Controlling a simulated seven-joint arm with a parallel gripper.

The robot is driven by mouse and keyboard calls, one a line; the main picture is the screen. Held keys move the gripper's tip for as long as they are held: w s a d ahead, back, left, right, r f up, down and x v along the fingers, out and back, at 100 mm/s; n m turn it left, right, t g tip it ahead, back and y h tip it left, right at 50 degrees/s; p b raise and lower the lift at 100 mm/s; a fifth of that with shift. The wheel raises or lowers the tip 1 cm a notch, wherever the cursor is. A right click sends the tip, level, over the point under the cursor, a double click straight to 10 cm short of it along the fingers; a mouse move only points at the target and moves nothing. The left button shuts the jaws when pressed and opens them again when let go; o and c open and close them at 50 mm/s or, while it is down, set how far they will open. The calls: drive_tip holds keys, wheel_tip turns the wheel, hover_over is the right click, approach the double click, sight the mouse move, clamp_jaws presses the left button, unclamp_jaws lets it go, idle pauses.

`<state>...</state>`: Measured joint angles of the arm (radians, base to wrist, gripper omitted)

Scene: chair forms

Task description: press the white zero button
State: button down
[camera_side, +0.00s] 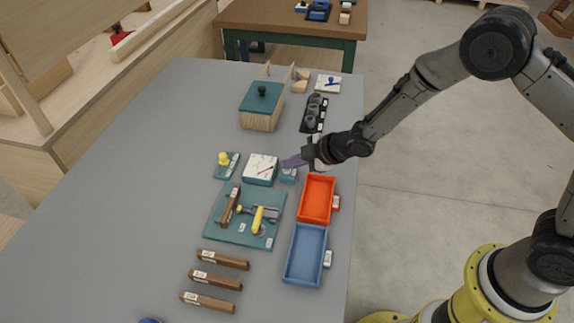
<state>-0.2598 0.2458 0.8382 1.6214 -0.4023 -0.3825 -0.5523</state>
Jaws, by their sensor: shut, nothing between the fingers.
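My gripper (292,162) is shut and empty, reaching in from the right with its purple-grey fingertips pointing left. The fingertips show over a small teal block (288,176) with a pale label, next to the white-faced dial gauge (260,166) with a red needle. I cannot make out a white button; the fingers cover part of the small teal block's top. I cannot tell whether the fingertips touch the block.
An orange tray (317,200) and a blue tray (304,255) stand in front, near the right edge. A teal board (226,232) holds a yellow-handled clamp (259,217). Behind are a teal-topped wooden box (260,116) and a dark rack (313,112). The table's left side is clear.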

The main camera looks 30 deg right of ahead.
idle(0.3)
drive_tip(key=shift+r, duration=1.3)
drive_tip(key=shift+r, duration=2.5)
